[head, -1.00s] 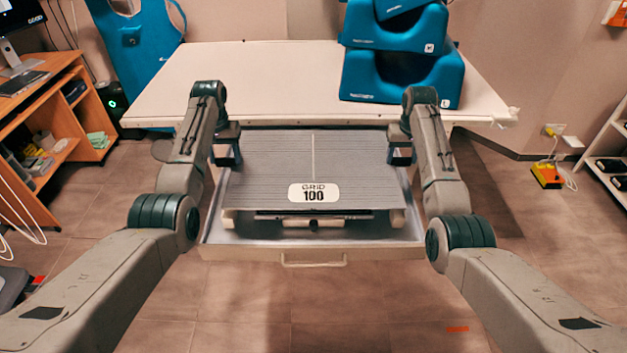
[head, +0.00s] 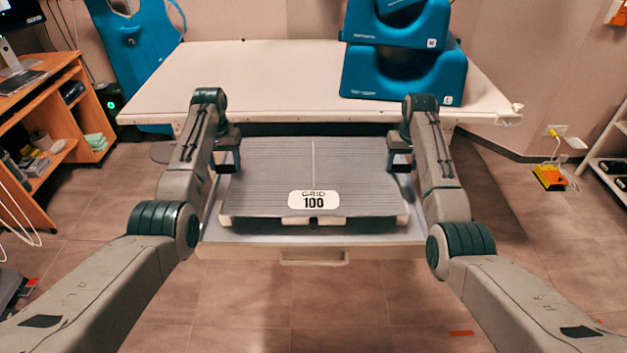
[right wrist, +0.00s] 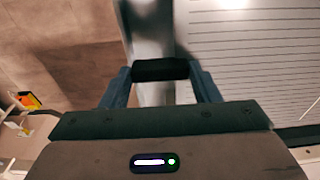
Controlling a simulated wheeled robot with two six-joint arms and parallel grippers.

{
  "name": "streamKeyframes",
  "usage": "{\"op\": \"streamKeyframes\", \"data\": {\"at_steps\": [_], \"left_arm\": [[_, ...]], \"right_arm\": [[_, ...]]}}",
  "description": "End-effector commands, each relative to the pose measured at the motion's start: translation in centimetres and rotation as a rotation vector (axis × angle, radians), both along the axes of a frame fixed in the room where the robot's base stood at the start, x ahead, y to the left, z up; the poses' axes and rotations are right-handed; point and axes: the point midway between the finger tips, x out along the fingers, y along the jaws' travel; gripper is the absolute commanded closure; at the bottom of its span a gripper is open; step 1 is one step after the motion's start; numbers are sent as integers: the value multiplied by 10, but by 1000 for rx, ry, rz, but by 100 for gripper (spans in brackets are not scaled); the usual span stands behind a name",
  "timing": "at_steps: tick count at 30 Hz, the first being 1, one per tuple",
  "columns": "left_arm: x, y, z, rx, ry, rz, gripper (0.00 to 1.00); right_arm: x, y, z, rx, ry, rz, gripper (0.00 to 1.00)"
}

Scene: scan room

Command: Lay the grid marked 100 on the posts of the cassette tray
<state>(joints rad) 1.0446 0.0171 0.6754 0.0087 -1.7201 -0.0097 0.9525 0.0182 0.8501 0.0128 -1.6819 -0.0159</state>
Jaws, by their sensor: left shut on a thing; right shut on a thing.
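The grid marked 100 (head: 265,175) is a grey ribbed plate with a white label near its front edge. It lies roughly level over the cassette tray (head: 370,252), a pale pulled-out drawer below the table. My left gripper (head: 229,160) is shut on the grid's left edge. My right gripper (head: 399,160) is shut on its right edge. In the right wrist view the right gripper (right wrist: 160,72) is at the edge of the ribbed grid (right wrist: 255,60). Pale post ends show just under the grid's front corners; I cannot tell if they touch. The rear posts are hidden.
The white table (head: 250,75) stands right behind the tray. Blue foam supports (head: 400,75) are stacked on its right. A wooden shelf unit (head: 50,140) is at the left, and a white shelf (head: 610,155) at the right.

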Motion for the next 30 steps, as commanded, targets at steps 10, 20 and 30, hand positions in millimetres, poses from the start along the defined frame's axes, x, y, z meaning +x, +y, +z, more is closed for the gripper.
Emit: {"op": "streamKeyframes", "data": {"at_steps": [10,20,30], "left_arm": [[0,0,-15,0,-1,0,38],[0,0,-14,0,0,0,22],[1,0,28,0,-5,0,22]], "right_arm": [[0,0,-15,0,-1,0,38],[0,0,-15,0,0,0,22],[0,0,-15,0,0,0,22]]}}
